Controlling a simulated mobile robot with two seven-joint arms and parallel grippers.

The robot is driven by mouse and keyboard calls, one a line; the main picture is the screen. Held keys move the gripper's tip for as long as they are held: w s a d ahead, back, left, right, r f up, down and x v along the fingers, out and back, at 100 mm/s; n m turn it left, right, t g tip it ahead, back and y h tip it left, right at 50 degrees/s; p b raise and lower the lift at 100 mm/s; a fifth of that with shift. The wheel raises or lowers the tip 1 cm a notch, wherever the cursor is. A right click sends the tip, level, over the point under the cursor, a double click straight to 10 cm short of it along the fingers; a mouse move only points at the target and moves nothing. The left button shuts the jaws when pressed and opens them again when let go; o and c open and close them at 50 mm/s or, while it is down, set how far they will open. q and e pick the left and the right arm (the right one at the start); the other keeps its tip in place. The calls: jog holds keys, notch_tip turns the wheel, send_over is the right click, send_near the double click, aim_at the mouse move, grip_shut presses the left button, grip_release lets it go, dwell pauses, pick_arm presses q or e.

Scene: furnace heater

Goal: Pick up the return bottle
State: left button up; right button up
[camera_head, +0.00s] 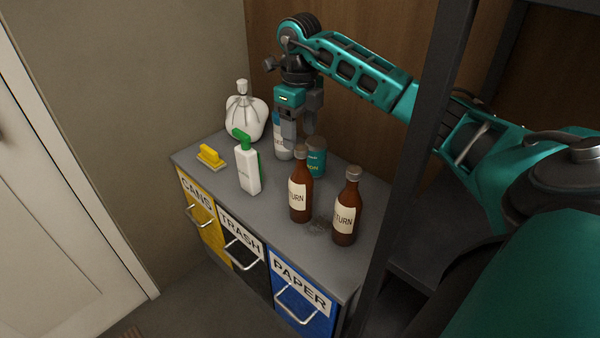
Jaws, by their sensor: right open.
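Two brown bottles with cream labels reading "TURN" stand upright on the grey cabinet top (276,216). One return bottle (299,202) stands near the middle, and the other return bottle (345,222) stands to its right, nearer the front right corner. My right gripper (301,136) points down, open, above the back of the cabinet top. In the picture its fingertips are just above the cap of the middle bottle; whether it is directly over that bottle or behind it I cannot tell. No bottle is between its fingers. My left gripper is out of view.
Behind the bottles are a teal can (316,160) and a white-and-blue bottle (281,148), partly hidden by my gripper. A dark post (418,130) rises at right.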

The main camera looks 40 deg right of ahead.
aim_at(301, 147)
jog(key=f, duration=0.5)
jog(key=f+b, duration=0.1)
jog(key=f, duration=0.1)
jog(key=shift+w+d+f, duration=0.15)
jog(key=shift+d+f, duration=0.1)
jog(key=shift+d, duration=0.15)
jog(key=shift+c, duration=0.2)
grip_shut()
jog(key=shift+r, duration=0.1)
